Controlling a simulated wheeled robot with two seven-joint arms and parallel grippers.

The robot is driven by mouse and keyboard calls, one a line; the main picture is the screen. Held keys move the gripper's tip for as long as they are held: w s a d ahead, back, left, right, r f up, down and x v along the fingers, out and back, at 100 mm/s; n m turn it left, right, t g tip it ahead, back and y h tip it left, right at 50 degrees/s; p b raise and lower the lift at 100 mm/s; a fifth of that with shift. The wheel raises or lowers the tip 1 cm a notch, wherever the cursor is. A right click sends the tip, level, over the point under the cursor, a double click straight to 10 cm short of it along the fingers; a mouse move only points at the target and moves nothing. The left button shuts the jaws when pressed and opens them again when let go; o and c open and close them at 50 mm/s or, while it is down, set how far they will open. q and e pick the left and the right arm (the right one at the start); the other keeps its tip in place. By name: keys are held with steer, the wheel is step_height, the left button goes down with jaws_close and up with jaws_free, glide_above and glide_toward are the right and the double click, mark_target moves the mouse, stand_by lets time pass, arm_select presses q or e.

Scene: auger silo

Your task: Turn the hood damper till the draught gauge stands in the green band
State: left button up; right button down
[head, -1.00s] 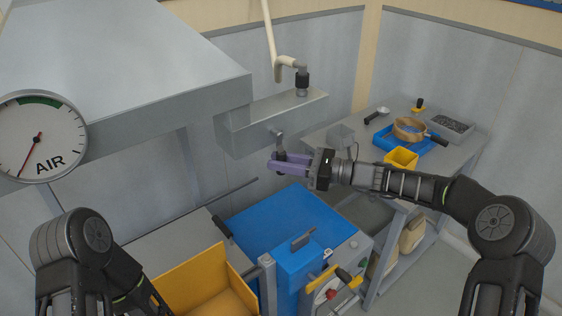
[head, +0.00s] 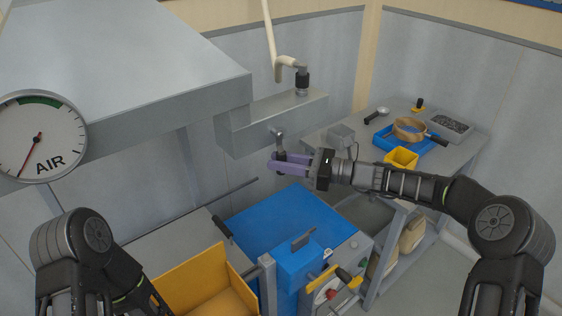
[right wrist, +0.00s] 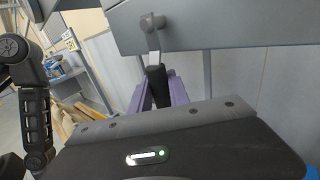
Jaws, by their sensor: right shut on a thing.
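The draught gauge (head: 40,136) is a round white dial marked AIR at the left of the head view. Its red needle points to the lower left, and the green band (head: 40,101) is at the top of the dial. The hood damper handle (head: 279,137) is a small grey crank with a dark grip, hanging from the side of the grey duct box (head: 240,135). My right gripper (head: 280,162), with purple fingers, is shut on the dark grip. The right wrist view shows the grip (right wrist: 157,85) between the fingers. My left gripper is out of view.
The grey hood (head: 120,60) fills the upper left. Below are a blue machine (head: 290,230) and a yellow bin (head: 203,285). A bench (head: 465,150) at right holds a blue tray (head: 395,143), a sieve (head: 408,128) and a yellow box (head: 402,158).

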steer(key=shift+w+d, duration=0.1)
steer(key=shift+w+d+r+n+h+p, duration=0.1)
steer(key=shift+w+d+r+n+h, duration=0.15)
steer(key=shift+w+d+n+h, duration=0.4)
steer(key=shift+w+d+r+n+h+p, duration=0.15)
steer(key=shift+d+n+h, duration=0.3)
steer(key=shift+n+h, duration=0.45)
steer(key=shift+w+d+r+n+h+p, duration=0.1)
steer(key=shift+w+d+r+n+h, duration=0.25)
steer(key=shift+d+n+h, duration=0.4)
steer(key=shift+a, duration=0.15)
steer(key=c, duration=1.2)
jaws_free()
steer(key=shift+c, duration=0.2)
steer(key=shift+a+f, duration=0.1)
steer(key=shift+f, duration=0.05)
